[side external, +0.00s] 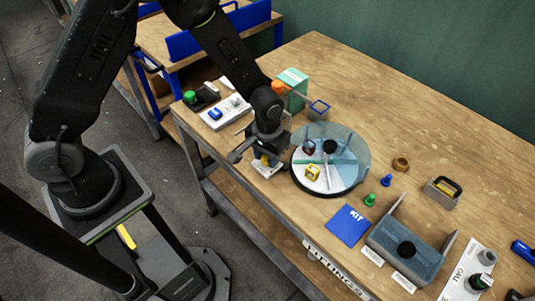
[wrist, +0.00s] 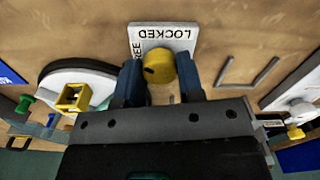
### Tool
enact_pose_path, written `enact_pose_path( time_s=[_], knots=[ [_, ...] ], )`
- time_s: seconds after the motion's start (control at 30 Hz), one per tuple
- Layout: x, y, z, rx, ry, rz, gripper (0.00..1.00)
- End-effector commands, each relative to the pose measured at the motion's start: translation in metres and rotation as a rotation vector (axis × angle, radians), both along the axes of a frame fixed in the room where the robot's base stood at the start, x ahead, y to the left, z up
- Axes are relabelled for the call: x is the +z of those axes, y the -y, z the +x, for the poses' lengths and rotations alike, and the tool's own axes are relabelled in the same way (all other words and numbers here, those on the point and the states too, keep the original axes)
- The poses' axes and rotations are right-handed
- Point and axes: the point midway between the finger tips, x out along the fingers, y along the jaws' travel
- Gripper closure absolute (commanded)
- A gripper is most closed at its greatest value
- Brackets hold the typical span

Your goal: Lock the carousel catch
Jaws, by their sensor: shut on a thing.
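The carousel catch is a yellow round knob (wrist: 159,68) on a pale plate (wrist: 165,36) marked LOCKED and FREE. A dark mark on the knob faces the left side of the wrist view, near the word FREE. My gripper (wrist: 160,80) is shut on the knob, one blue finger on each side. In the side view my gripper (side external: 266,154) is low over the plate (side external: 267,171), left of the carousel (side external: 325,192). The carousel is a round tray with a clear cover, white dividers, a yellow block (side external: 312,172) and a dark red piece (side external: 309,147).
A blue KIT card (side external: 348,225), a grey-blue bin (side external: 410,260) and green (side external: 369,199) and blue (side external: 386,180) pegs lie in front and right. A switch panel (side external: 222,112) and a teal box (side external: 293,88) stand behind.

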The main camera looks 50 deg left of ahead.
Motion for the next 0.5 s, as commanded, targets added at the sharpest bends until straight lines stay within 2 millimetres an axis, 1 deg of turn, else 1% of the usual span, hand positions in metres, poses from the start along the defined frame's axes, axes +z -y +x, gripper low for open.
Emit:
enact_pose_path(
  time_s=[0.5],
  knots=[
    [0.0005,0.0002,-0.0006,-0.489,-0.002,0.000,0.89]
  ],
)
